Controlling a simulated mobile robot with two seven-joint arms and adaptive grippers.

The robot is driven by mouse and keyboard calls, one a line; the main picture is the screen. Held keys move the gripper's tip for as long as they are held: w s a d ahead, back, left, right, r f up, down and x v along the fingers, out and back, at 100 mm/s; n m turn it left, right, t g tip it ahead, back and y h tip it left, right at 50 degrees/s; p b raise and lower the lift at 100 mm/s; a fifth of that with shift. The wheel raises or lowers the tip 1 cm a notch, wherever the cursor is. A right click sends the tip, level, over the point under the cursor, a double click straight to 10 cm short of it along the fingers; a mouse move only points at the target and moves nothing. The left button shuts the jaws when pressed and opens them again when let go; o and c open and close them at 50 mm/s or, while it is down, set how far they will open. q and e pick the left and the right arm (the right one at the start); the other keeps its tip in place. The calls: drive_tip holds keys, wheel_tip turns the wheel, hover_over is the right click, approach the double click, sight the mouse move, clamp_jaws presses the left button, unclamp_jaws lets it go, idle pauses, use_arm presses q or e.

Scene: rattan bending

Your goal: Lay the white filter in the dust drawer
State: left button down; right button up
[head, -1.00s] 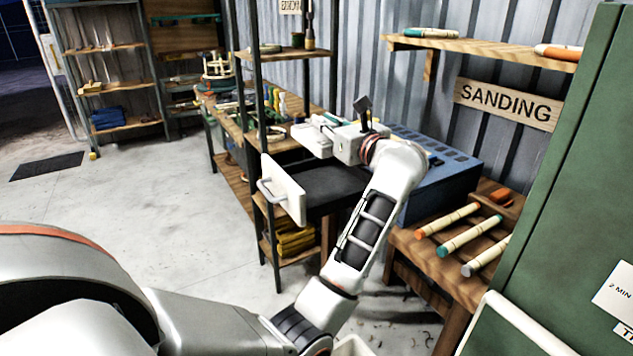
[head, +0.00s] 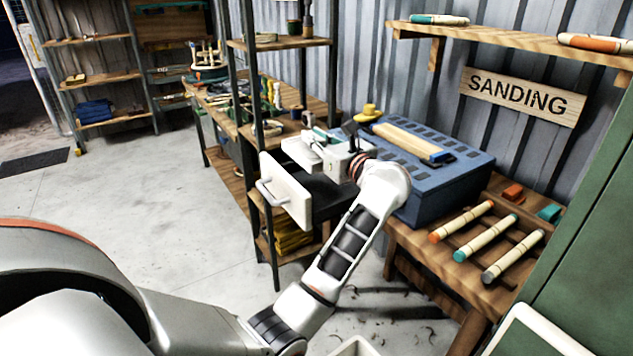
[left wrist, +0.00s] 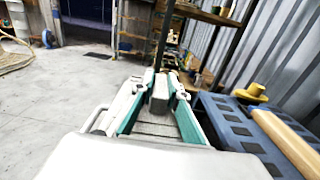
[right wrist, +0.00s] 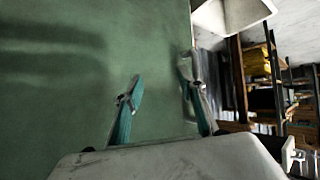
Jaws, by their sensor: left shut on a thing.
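The dust drawer (head: 285,191) stands pulled out from the blue sanding box, with a white front, a bar handle and a dark inside. My left gripper (head: 333,155) is just above the open drawer, shut on the white filter (head: 301,150). The filter is held over the drawer's far side; I cannot tell whether it touches the drawer. In the left wrist view a pale block (left wrist: 159,95) sits between the fingers of the left gripper (left wrist: 160,92). My right gripper (right wrist: 160,92) is open and empty, before a green surface; it is not visible in the head view.
The blue box (head: 440,185) carries a wooden-topped block (head: 408,140) and a yellow knob (head: 369,112). Sanding sticks (head: 485,238) lie on the right-hand bench. A green cabinet (head: 590,230) borders the right.

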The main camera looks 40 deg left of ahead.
use_arm(q)
wheel_tip(320, 180, down, 9)
drive_tip(key=shift+r, duration=0.1)
wheel_tip(320, 180, down, 4)
drive_tip(key=shift+r+b, duration=0.15)
drive_tip(key=shift+b, duration=0.25)
drive_tip(key=shift+r, duration=0.1)
use_arm(e)
drive_tip(key=shift+w+a+f, duration=0.1)
drive_tip(key=shift+w, duration=0.1)
drive_tip(key=shift+f, duration=0.1)
use_arm(q)
drive_tip(key=shift+f, duration=0.3)
drive_tip(key=c, duration=2)
unclamp_jaws()
drive_tip(key=shift+r, duration=0.1)
